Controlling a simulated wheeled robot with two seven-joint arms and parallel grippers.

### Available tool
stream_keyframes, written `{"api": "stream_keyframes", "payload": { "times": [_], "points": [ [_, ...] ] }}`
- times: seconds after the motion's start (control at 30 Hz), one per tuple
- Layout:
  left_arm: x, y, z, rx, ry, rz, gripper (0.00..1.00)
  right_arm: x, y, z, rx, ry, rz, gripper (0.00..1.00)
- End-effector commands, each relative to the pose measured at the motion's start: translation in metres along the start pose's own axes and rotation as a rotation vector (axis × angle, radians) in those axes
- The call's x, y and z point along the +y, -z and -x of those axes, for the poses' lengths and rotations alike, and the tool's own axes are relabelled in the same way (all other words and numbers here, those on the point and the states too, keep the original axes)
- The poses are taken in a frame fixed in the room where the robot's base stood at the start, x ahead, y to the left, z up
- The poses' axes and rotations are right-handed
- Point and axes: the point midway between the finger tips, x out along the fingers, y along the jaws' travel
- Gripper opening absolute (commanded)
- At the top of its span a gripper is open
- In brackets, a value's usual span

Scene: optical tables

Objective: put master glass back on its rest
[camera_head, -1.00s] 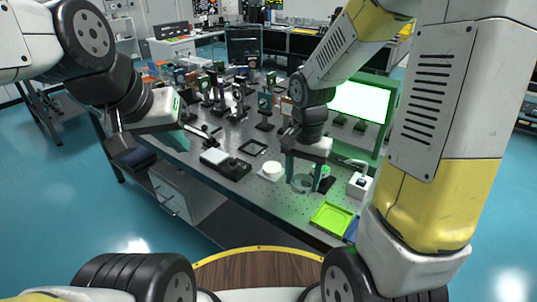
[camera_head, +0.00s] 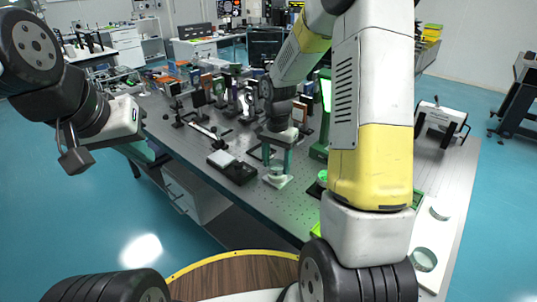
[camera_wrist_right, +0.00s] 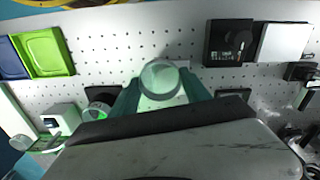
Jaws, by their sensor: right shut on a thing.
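The master glass (camera_head: 276,168), a clear greenish round disc, is held between the teal fingers of my right gripper (camera_head: 277,160). In the right wrist view the disc (camera_wrist_right: 160,77) sits between both fingertips of the right gripper (camera_wrist_right: 162,88). A pale rest (camera_head: 279,182) lies directly under the disc on the table; the disc covers most of it in the wrist view. I cannot tell whether disc and rest touch. My left gripper (camera_head: 139,152) is at the left, away from the disc, its teal fingers partly hidden, so its opening is unclear.
In the wrist view, a lime tray (camera_wrist_right: 47,52), blue tray (camera_wrist_right: 10,62) and white box (camera_wrist_right: 58,117) are on the left. Optic mounts crowd the table's back.

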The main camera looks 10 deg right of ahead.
Motion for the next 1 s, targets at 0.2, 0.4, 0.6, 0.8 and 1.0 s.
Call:
{"api": "stream_keyframes", "payload": {
  "times": [0.2, 0.4, 0.6, 0.8, 1.0],
  "points": [
    [0.000, 0.000, 0.000, 0.000, 0.000, 0.000, 0.00, -0.012, 0.026, -0.002, 0.000, 0.001, 0.001, 0.00],
    [0.000, 0.000, 0.000, 0.000, 0.000, 0.000, 0.00, -0.015, 0.035, -0.011, -0.002, -0.002, 0.001, 0.00],
    [0.000, 0.000, 0.000, 0.000, 0.000, 0.000, 0.00, -0.015, 0.035, -0.038, -0.001, 0.000, 0.002, 0.00],
    [0.000, 0.000, 0.000, 0.000, 0.000, 0.000, 0.00, -0.016, 0.035, -0.038, 0.001, 0.001, 0.002, 0.00],
    [0.000, 0.000, 0.000, 0.000, 0.000, 0.000, 0.00, -0.015, 0.035, -0.041, 0.000, 0.000, 0.002, 0.63]
  ]
}}
